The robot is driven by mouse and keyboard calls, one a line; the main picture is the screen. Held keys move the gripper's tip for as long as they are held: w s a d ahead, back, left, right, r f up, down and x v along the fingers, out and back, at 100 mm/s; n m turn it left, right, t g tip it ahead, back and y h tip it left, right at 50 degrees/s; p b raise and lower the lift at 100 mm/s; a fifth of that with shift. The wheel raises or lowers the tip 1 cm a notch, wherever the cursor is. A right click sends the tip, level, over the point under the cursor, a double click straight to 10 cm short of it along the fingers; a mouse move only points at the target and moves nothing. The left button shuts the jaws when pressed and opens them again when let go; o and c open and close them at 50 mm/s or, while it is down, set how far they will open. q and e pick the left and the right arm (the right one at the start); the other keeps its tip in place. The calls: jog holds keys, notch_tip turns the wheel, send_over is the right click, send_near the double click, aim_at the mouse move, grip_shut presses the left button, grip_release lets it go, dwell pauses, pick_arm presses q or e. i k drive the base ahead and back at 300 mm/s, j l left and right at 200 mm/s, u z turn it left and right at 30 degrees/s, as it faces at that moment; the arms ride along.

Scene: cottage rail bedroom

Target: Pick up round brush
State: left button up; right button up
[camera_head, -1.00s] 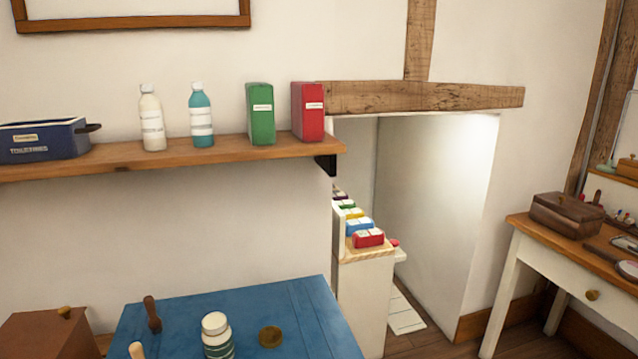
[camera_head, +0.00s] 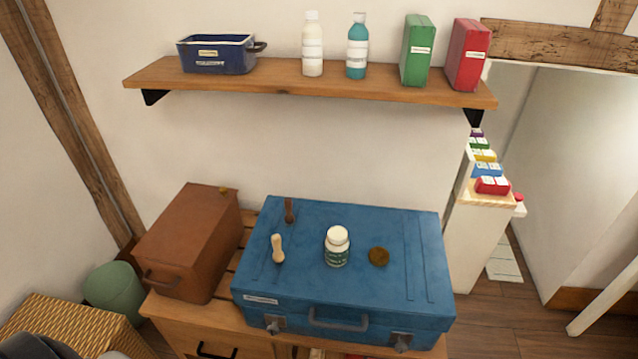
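I cannot tell for sure which thing is the round brush. On the blue suitcase (camera_head: 340,285), a dark brown wooden piece (camera_head: 289,211) stands at the back left. A pale wooden piece (camera_head: 277,249) stands in front of it. A white-capped jar (camera_head: 337,247) stands near the middle of the lid. A small round brown-gold thing (camera_head: 378,257) lies to the right of the jar. The items stand apart from one another.
A brown box (camera_head: 190,240) stands left of the suitcase. Above, a wall shelf (camera_head: 270,84) holds a blue bin (camera_head: 217,54), two bottles and green and red boxes. A woven basket (camera_head: 70,325) and green container (camera_head: 114,290) are at lower left. The suitcase lid's right side is bare.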

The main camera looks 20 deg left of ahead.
aim_at(289, 217)
jog(key=u, duration=1.25)
jog(key=k+l+u, duration=0.15)
jog(key=l+u, duration=0.15)
jog(key=u, duration=0.15)
jog(key=k+l+u, duration=0.15)
jog(key=l+u, duration=0.15)
jog(key=u, duration=0.2)
